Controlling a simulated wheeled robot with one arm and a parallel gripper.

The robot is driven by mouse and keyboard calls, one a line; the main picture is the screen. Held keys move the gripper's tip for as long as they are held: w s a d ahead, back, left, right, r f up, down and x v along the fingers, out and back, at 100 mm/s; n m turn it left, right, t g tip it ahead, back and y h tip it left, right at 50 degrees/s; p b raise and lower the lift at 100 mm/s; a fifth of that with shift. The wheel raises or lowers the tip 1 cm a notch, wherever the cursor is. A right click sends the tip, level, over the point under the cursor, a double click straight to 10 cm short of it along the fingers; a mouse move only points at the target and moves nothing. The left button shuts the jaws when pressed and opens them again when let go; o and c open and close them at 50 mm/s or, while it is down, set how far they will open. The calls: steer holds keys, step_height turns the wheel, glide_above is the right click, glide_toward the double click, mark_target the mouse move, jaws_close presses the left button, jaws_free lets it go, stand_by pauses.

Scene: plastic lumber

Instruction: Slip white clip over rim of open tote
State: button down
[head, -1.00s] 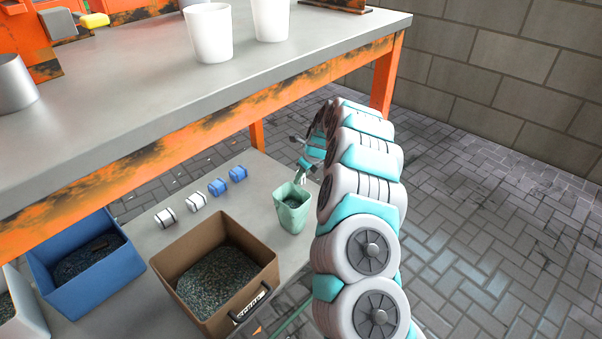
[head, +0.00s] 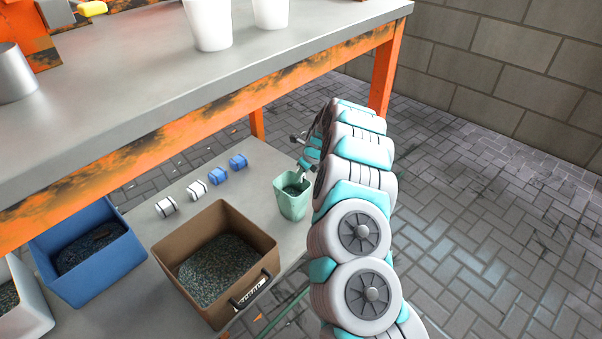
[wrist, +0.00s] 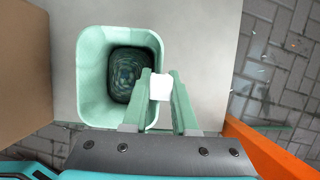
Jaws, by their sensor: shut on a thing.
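The white clip (wrist: 161,87) is between the green fingers of my gripper (wrist: 162,80) in the wrist view, and the fingers are shut on it. A small green tote (wrist: 92,50) with an open top and dark contents lies just left of the clip. The clip appears over or beside the tote's right rim; I cannot tell whether it touches or straddles it. In the head view the green tote (head: 293,205) stands upright on the lower shelf. My gripper (head: 306,166) is at its back right, partly hidden by my arm, and the clip cannot be made out there.
Two white-and-dark pieces (head: 166,207) and two blue pieces (head: 219,175) sit in a row on the lower shelf (head: 245,200). A brown bin (head: 190,237), a blue bin (head: 100,270) and a white bin (head: 35,318) stand nearby. The orange-edged bench (head: 290,90) overhangs the shelf.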

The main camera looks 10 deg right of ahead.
stand_by(0.3)
steer(key=c, duration=0.6)
jaws_free()
steer(key=shift+v, duration=3.85)
